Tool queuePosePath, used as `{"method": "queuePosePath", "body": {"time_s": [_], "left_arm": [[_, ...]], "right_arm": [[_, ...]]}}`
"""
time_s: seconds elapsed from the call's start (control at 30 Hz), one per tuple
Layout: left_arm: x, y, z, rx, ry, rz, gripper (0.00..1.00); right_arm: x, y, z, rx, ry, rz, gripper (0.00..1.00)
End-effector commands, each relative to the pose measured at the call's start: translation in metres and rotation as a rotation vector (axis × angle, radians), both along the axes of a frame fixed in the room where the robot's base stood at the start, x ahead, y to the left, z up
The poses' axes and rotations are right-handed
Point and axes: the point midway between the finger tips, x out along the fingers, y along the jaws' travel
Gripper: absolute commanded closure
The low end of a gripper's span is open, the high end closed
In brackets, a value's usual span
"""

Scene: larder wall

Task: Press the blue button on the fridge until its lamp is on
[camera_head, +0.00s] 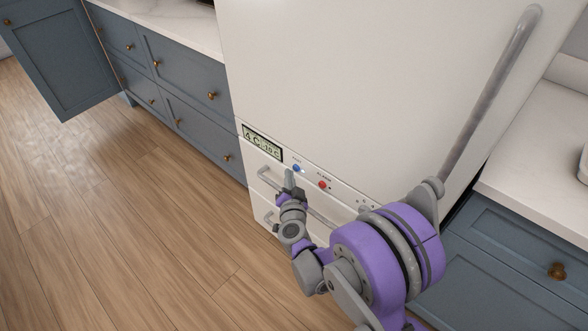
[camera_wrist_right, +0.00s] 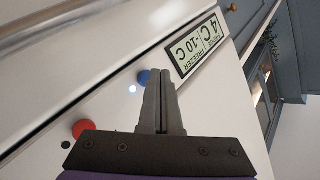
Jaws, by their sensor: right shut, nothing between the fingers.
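The white fridge (camera_head: 370,80) has a control strip with a blue button (camera_head: 296,168) to the right of the display. In the right wrist view the blue button (camera_wrist_right: 143,77) is partly hidden behind the fingers. A small lamp (camera_wrist_right: 132,89) next to it glows bluish white. My right gripper (camera_head: 289,174) is shut and empty, with its fingertips just at the blue button; I cannot tell whether they touch it. The closed fingers also show in the right wrist view (camera_wrist_right: 160,78). My left gripper is not in view.
A red button (camera_head: 322,184) sits right of the blue one; the dark dot (camera_wrist_right: 65,145) near it is unlit. The display (camera_head: 262,146) is to the left. Drawer handles (camera_head: 270,179) stick out below. Blue cabinets (camera_head: 180,85) flank the fridge; the floor at left is clear.

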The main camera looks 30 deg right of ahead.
Motion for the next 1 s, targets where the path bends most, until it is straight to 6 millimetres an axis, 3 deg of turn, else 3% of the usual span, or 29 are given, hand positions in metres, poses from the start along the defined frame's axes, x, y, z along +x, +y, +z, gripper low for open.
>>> {"method": "queuePosePath", "body": {"time_s": [0.17,0.7,1.0], "left_arm": [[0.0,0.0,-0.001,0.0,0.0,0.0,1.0],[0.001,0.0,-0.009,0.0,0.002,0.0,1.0],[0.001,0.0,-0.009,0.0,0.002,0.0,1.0]], "right_arm": [[-0.001,0.004,0.0,0.0,0.0,0.001,1.0],[-0.02,0.052,0.0,0.0,0.0,0.002,1.0],[-0.023,0.056,0.0,-0.001,0.0,0.0,1.0]]}}
